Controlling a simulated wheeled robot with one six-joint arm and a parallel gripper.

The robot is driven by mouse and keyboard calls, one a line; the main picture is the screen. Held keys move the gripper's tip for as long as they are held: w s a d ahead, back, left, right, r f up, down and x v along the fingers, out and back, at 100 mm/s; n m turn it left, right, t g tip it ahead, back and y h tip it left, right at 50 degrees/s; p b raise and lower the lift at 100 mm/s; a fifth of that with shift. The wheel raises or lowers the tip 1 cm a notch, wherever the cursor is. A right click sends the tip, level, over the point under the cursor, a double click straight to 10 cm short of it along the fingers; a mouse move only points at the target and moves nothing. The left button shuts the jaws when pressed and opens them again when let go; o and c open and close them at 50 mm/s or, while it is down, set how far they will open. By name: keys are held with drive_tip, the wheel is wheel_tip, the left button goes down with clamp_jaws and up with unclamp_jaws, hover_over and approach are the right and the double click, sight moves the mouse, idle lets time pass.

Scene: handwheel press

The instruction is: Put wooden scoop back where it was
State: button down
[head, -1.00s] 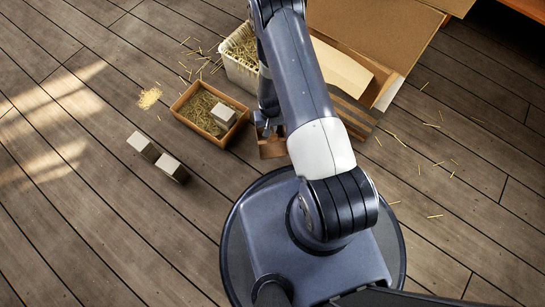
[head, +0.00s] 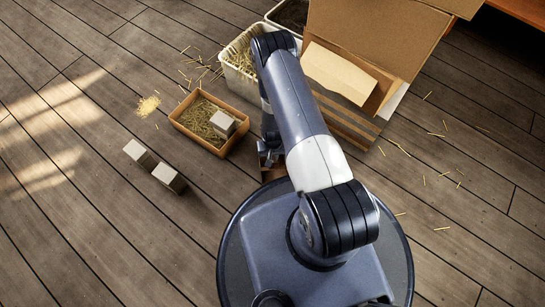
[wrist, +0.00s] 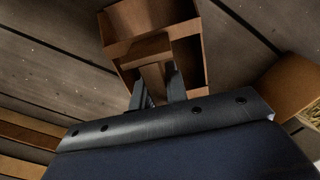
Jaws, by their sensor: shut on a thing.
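My gripper (wrist: 156,88) is shut on a brown box-like wooden piece, which I take to be the wooden scoop (wrist: 190,62). In the wrist view it lies beyond the fingers, and its open, walled hollows face the camera. In the head view my gripper (head: 268,153) is beside my base, right of the straw-filled tray (head: 184,127). Only a small brown part of the scoop (head: 273,174) shows there; my arm and base hide the rest. I cannot tell whether the scoop touches the floor.
A grey block (head: 223,122) sits in the tray. Two more blocks (head: 137,151) (head: 168,176) stand on the floor to its left. A white crate of straw (head: 238,80), a dark-filled crate (head: 290,15) and a large cardboard box (head: 370,35) stand behind. The left floor is mostly clear.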

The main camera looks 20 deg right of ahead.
drive_tip(key=shift+r, duration=0.1)
drive_tip(key=shift+f, duration=0.3)
drive_tip(key=c, duration=1.4)
unclamp_jaws()
drive_tip(key=shift+r, duration=0.1)
wheel_tip(320, 180, up, 12)
drive_tip(key=p, duration=0.5)
drive_tip(key=shift+r, duration=0.2)
drive_tip(key=shift+f, duration=0.15)
wheel_tip(320, 180, down, 13)
drive_tip(key=b, duration=0.5)
drive_tip(key=shift+b, duration=0.4)
drive_tip(key=shift+r+p, duration=1.2)
drive_tip(key=shift+r, duration=1.15)
drive_tip(key=shift+f, duration=0.1)
